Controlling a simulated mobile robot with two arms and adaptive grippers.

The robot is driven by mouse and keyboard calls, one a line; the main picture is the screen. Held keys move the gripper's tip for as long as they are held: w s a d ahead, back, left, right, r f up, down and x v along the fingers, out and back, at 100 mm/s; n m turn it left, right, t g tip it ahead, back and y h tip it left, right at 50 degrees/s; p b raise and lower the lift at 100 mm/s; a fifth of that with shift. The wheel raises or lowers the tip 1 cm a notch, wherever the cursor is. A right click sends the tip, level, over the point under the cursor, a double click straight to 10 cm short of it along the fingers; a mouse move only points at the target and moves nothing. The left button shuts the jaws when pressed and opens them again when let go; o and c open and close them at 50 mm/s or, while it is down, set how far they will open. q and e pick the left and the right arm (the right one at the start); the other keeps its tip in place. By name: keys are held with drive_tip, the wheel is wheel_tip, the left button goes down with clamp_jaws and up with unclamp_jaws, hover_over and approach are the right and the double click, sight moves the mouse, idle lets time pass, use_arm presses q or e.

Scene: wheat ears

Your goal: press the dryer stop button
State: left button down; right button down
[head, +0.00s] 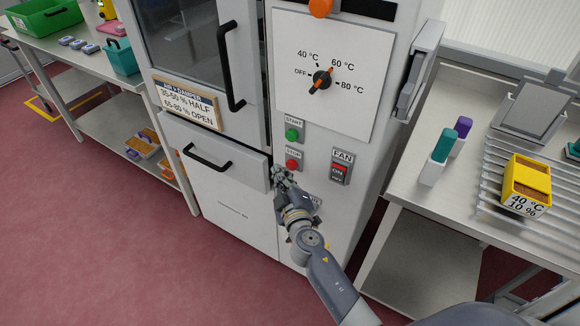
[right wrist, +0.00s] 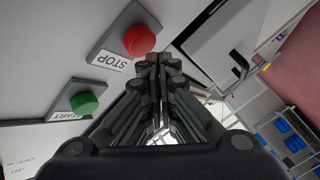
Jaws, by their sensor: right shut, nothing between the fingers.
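The dryer (head: 240,190) is a tall light-grey cabinet. Its red stop button (head: 292,164) sits on a STOP-labelled plate, below the green start button (head: 292,134). My right gripper (head: 281,172) is shut and empty, just below and left of the red button in the head view. In the right wrist view the red button (right wrist: 139,40) stands out from its plate beside the closed fingertips (right wrist: 158,60), with a small gap visible in the picture. Whether they touch cannot be told. The green button (right wrist: 84,103) is further left. My left gripper is not in view.
A red FAN switch (head: 339,173) is right of the stop button. The temperature dial (head: 321,79) is above. A drawer handle (head: 206,159) lies left of my gripper. A table (head: 415,190) with a yellow box (head: 526,180) stands right.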

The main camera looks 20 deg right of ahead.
drive_tip(key=shift+w+d, duration=0.2)
drive_tip(key=shift+w, duration=0.05)
drive_tip(key=shift+w+d, duration=0.35)
drive_tip(key=shift+d, duration=0.15)
idle(0.8)
idle(0.4)
drive_tip(key=shift+s+a+b, duration=0.3)
drive_tip(key=shift+s+a, duration=0.35)
drive_tip(key=shift+a, duration=0.1)
drive_tip(key=shift+a, duration=0.1)
drive_tip(key=s+a, duration=0.1)
drive_tip(key=a, duration=0.1)
drive_tip(key=s+a+b, duration=0.1)
drive_tip(key=s, duration=0.1)
drive_tip(key=shift+s+a, duration=0.15)
drive_tip(key=shift+a, duration=0.2)
idle(0.4)
